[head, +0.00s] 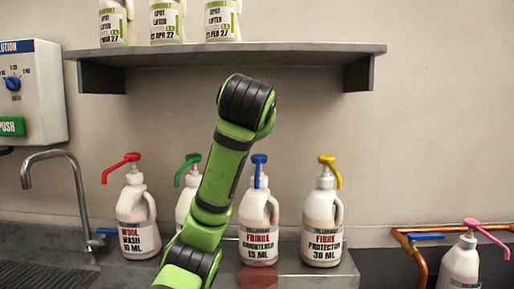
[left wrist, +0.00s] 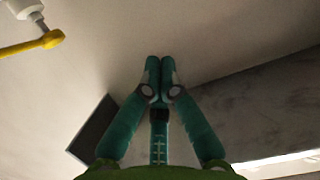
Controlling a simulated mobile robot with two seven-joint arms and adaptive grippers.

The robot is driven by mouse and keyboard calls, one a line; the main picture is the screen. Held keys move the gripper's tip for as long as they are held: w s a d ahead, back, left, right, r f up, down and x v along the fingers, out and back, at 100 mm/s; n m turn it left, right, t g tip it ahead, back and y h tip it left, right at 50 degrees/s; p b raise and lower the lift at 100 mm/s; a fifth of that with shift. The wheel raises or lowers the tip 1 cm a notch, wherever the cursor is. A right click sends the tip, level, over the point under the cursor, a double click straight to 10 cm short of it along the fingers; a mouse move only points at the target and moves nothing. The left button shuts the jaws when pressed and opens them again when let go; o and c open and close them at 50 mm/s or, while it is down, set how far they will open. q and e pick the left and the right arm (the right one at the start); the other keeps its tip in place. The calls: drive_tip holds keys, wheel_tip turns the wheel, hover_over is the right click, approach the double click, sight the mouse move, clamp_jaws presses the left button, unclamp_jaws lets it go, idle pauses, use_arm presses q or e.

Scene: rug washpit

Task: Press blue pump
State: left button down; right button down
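The blue pump (head: 260,168) tops a white bottle (head: 258,222) labelled "FRINGE", 15 ML, which stands upright on the grey ledge in the head view. A green arm of mine rises just left of it and bends below the shelf, close to the blue pump in the picture. No gripper shows in the head view. In the left wrist view my left gripper (left wrist: 160,64) is shut, its fingertips together with nothing between them. The blue pump is not seen there; a yellow pump (left wrist: 30,45) shows at upper left. My right gripper is not in view.
A red-pump bottle (head: 138,220), a partly hidden green-pump bottle (head: 185,205) and a yellow-pump bottle (head: 322,225) flank it. A pink-pump bottle (head: 460,265) stands far right. The shelf (head: 310,52) overhangs them. A tap (head: 65,185) and dispenser box (head: 35,85) are left.

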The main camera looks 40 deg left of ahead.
use_arm(q)
drive_tip(key=p, duration=0.3)
hover_over(257, 161)
wheel_tip(257, 161, down, 2)
drive_tip(key=shift+w+a+f, duration=0.15)
drive_tip(key=shift+a+f, duration=0.05)
drive_tip(key=shift+f, duration=0.9)
drive_tip(key=shift+w+a+f, duration=0.15)
drive_tip(key=shift+f, duration=0.95)
